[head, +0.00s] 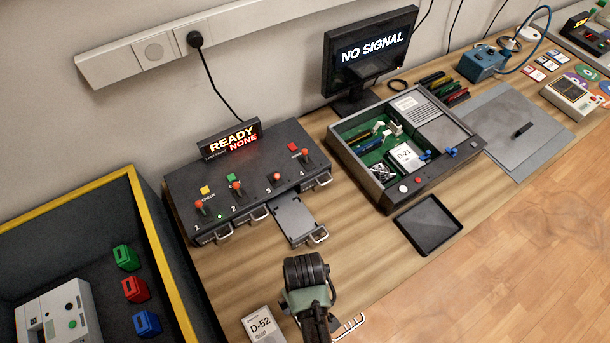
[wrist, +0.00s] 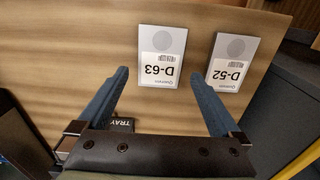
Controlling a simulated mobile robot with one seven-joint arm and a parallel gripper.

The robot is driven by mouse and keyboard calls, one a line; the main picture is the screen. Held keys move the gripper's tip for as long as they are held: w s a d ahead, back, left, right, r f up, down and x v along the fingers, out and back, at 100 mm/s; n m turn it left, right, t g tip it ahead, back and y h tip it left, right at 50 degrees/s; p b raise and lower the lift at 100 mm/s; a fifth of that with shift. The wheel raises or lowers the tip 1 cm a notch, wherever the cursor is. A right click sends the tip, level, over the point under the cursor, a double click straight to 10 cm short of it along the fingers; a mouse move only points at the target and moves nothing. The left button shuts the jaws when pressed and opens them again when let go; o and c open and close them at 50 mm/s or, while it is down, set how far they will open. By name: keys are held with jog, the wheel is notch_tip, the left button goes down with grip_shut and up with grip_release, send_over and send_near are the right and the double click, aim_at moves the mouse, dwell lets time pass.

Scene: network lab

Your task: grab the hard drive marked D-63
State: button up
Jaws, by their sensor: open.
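The hard drive marked D-63 (wrist: 162,57) is a flat light-grey drive with a white label and a round grey disc. It lies on the wooden bench top in the wrist view, its label upside down. In the head view I cannot make it out; my arm covers that part of the bench. My gripper (wrist: 158,76) is open and empty, with its two blue fingers apart.
A similar drive marked D-52 (wrist: 231,62) lies to the right of D-63; it also shows in the head view (head: 262,324). A black drive-bay box (head: 250,185) with a pulled-out tray (head: 295,218) stands behind. An open case (head: 398,150) holds a drive marked D-23 (head: 405,156).

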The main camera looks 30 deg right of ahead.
jog(key=shift+s+f, duration=0.2)
jog(key=shift+f, duration=2.35)
jog(key=shift+c, duration=0.2)
jog(key=c, duration=1.3)
jog(key=shift+r, duration=0.15)
